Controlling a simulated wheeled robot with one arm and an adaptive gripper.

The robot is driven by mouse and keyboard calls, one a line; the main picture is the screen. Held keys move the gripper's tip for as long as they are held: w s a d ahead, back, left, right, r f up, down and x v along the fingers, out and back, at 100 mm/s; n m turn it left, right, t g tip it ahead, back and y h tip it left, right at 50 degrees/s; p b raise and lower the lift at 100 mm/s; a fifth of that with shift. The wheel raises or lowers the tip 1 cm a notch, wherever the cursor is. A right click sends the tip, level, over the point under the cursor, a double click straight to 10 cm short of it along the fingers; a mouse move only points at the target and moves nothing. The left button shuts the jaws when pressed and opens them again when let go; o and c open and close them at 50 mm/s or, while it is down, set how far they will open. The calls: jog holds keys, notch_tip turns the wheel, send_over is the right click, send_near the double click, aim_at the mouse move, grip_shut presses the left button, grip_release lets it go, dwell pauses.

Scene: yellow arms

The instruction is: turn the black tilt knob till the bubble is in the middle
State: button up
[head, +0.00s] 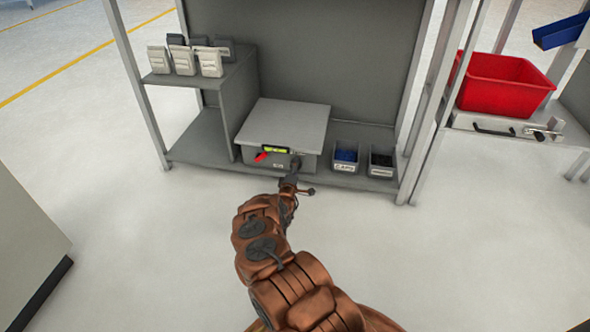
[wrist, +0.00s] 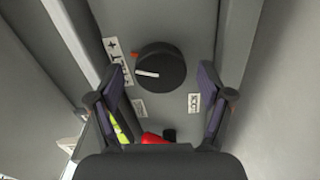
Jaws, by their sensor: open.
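The black tilt knob (wrist: 161,68) is on the grey front face of a box-shaped unit and carries a white pointer line; an orange mark sits at its edge. In the head view the knob (head: 296,162) is small, at the unit's right front, just beyond my gripper (head: 292,178). In the wrist view my gripper (wrist: 160,100) is open, its two dark fingers on either side below the knob, apart from it. The yellow-green bubble level (head: 275,150) is on the unit's front; only part of it (wrist: 121,126) shows in the wrist view. The bubble's position cannot be made out.
A red part (head: 261,157) sits beside the level. The grey unit (head: 285,122) stands on a shelf. Bins with blue (head: 345,156) and dark contents (head: 381,162) stand to its right, a raised shelf with several small bins (head: 184,60) to its left. A red crate (head: 501,84) is farther right.

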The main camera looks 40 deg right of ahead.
jog(key=shift+a, duration=0.1)
jog(key=v, duration=1.1)
jog(key=shift+s+a, duration=0.25)
jog(key=shift+a, duration=0.1)
jog(key=shift+r, duration=0.15)
dwell(0.6)
